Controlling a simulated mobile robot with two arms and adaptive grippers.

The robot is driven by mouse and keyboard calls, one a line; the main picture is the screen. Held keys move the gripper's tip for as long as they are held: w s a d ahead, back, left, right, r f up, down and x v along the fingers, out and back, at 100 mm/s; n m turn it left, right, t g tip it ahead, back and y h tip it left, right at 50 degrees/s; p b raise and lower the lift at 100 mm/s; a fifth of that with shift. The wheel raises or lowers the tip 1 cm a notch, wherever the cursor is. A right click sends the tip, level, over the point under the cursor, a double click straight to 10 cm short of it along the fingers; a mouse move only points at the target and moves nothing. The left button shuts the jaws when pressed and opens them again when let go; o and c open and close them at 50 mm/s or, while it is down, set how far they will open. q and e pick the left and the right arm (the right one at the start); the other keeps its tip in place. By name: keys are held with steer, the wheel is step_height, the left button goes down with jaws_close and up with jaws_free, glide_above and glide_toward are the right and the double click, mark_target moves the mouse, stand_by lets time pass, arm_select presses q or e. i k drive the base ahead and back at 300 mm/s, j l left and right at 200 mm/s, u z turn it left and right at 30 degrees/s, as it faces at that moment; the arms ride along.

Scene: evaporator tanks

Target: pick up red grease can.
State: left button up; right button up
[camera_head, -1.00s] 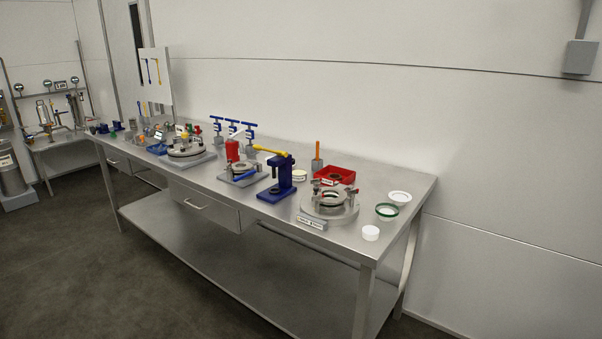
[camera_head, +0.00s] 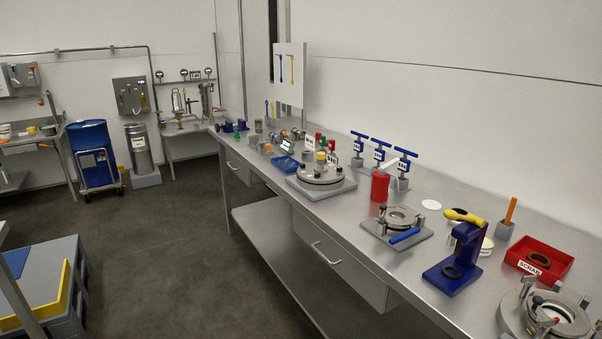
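A red can (camera_head: 380,186), likely the grease can, stands upright on the long steel workbench (camera_head: 330,203), near the middle of its top. It is behind a grey fixture plate with a round flange and a blue-handled tool. A white piece angles up beside the top of the can. Neither of my grippers shows in the head view.
A blue press with a yellow handle (camera_head: 462,216) and a red scrap tray (camera_head: 553,256) stand to the right. A round flanged fixture (camera_head: 321,172) stands to the left. Blue T-handled tools (camera_head: 379,152) stand behind. Open floor (camera_head: 180,250) lies left of the bench.

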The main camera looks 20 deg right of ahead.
mark_target(381, 179)
steer(key=i+j, duration=0.1)
steer(key=i, duration=0.9)
steer(key=i+j, duration=0.15)
steer(key=i, duration=0.8)
